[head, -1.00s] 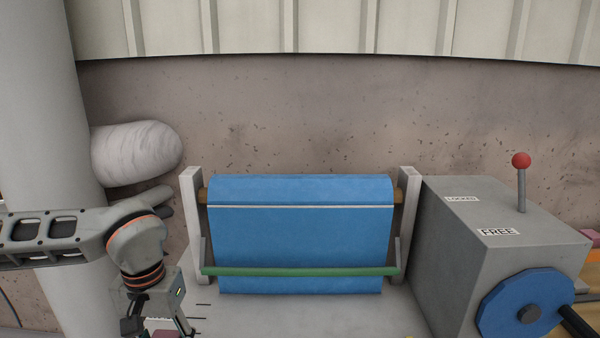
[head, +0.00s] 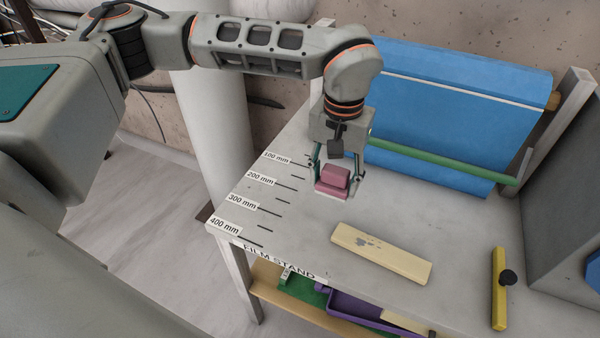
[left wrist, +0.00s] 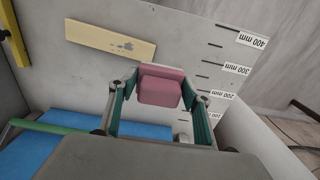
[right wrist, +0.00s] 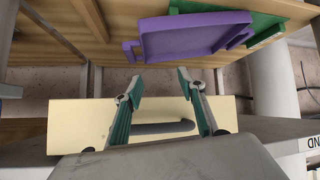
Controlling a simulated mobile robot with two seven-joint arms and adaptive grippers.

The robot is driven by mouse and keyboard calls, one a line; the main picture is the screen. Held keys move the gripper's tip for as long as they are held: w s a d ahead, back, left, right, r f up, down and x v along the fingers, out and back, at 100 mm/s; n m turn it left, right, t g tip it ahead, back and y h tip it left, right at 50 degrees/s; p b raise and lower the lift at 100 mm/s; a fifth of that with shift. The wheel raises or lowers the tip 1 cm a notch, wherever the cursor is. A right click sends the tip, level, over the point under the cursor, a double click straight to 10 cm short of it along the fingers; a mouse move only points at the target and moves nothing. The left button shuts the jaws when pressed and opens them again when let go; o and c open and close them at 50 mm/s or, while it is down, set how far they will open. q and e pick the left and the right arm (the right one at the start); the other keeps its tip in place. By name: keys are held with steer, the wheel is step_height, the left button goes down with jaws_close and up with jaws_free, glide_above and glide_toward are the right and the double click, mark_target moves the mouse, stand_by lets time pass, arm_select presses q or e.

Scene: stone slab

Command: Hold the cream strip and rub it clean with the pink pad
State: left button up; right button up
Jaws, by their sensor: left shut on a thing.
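The cream strip (head: 395,258) lies flat on the grey stand top, with dark grey smudges near its left end in the head view. The strip also shows in the left wrist view (left wrist: 95,37). My left gripper (head: 337,176) points down and is shut on the pink pad (head: 333,178). The pad is behind the strip in the head view, apart from it; it also shows between the fingers in the left wrist view (left wrist: 160,90). My right gripper (right wrist: 160,82) is open, its fingers apart in front of a cream panel (right wrist: 75,120) with a dark grey bar.
A blue sheet (head: 455,95) hangs behind a green bar (head: 440,160) at the back. A yellow bar with a black knob (head: 498,290) lies right of the strip. Below the stand top is a shelf with a purple tray (head: 350,308). Millimetre marks line the stand's left edge.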

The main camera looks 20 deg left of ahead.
arm_select(q)
steer(key=d+f, duration=0.3)
steer(key=d, duration=0.3)
stand_by(0.6)
steer(key=shift+s, duration=0.1)
arm_select(e)
steer(key=shift+o, duration=0.4)
